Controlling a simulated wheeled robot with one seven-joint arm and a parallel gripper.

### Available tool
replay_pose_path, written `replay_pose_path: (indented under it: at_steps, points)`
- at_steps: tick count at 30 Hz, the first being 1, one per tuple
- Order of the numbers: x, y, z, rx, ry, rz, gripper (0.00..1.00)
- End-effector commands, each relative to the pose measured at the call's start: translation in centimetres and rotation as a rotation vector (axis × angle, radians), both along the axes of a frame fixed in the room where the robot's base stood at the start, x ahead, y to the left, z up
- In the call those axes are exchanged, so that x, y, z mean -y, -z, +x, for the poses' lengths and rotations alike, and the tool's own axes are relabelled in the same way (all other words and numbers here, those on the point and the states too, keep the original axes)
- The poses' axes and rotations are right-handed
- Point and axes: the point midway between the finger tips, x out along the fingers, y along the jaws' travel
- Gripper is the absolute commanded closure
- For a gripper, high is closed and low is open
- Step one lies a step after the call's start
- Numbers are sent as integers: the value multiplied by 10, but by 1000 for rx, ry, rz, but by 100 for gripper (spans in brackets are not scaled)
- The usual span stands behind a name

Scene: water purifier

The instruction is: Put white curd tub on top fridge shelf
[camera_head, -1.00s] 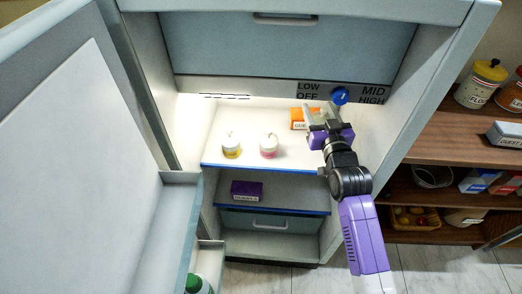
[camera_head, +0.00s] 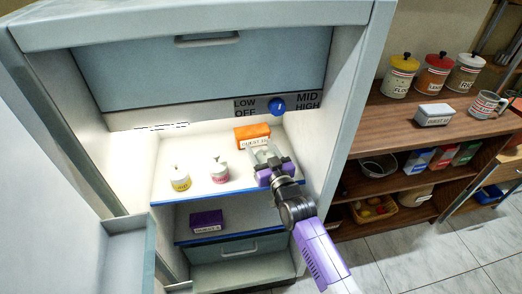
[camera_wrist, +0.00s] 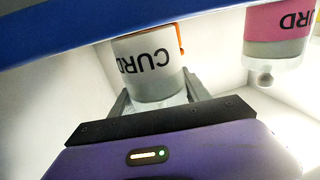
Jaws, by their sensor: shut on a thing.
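The white curd tub (camera_wrist: 150,62), lettered CURD, is between the two fingers of my gripper in the wrist view, which shows it upside down. My gripper (camera_head: 262,153) is shut on the tub at the right part of the lit top fridge shelf (camera_head: 200,197). In the head view the tub is mostly hidden by the fingers. Whether its base touches the shelf is unclear.
A yellow-and-white tub (camera_head: 180,181) and a pink-and-white tub (camera_head: 219,173) stand left of my gripper. An orange box (camera_head: 252,138) lies just behind it. A purple box (camera_head: 207,220) lies on the lower shelf. The fridge's right wall is close on the right.

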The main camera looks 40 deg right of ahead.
Motion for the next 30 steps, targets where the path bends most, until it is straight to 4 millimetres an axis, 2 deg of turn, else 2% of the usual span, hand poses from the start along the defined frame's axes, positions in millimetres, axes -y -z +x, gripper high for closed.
replay_pose_path:
  at_steps: [7,8,11,23,30]
  points:
    - [0,3,0,2,0,-1,95]
    - [0,3,0,0,0,0,41]
    - [0,2,0,0,0,0,24]
    - [0,-3,0,0,0,0,24]
    - [-14,0,-34,-4,1,1,24]
